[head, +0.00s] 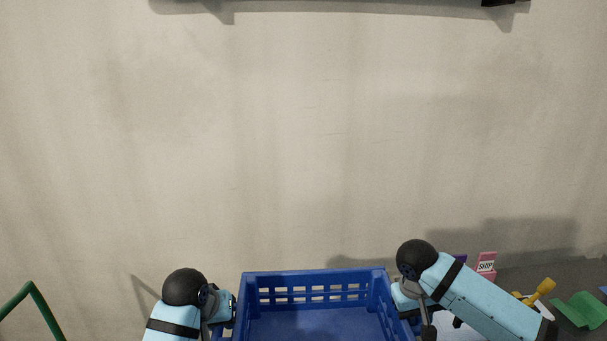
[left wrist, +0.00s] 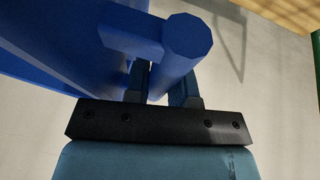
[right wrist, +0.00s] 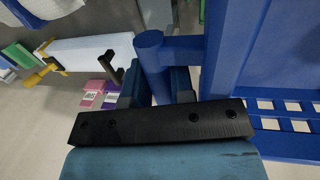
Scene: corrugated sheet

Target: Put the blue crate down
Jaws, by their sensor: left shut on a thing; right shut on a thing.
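The blue crate (head: 315,274) is at the bottom middle of the head view, open at the top, with slotted walls. Its near part is cut off by the picture edge. My left gripper (head: 232,308) is at its left side, and in the left wrist view the jaws (left wrist: 165,85) are shut on a blue bar handle (left wrist: 186,45). My right gripper (head: 404,303) is at its right side, and in the right wrist view the jaws (right wrist: 158,85) are shut on the other bar handle (right wrist: 150,50). The crate looks empty where its inside shows. I cannot tell what is under it.
To the right of the crate stand a pink box marked SHIP (head: 486,264), a yellow thing (head: 541,291) and a green wavy sheet (head: 582,311). A green bent bar (head: 32,300) is at the far left. A pale wall (head: 300,150) fills the back.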

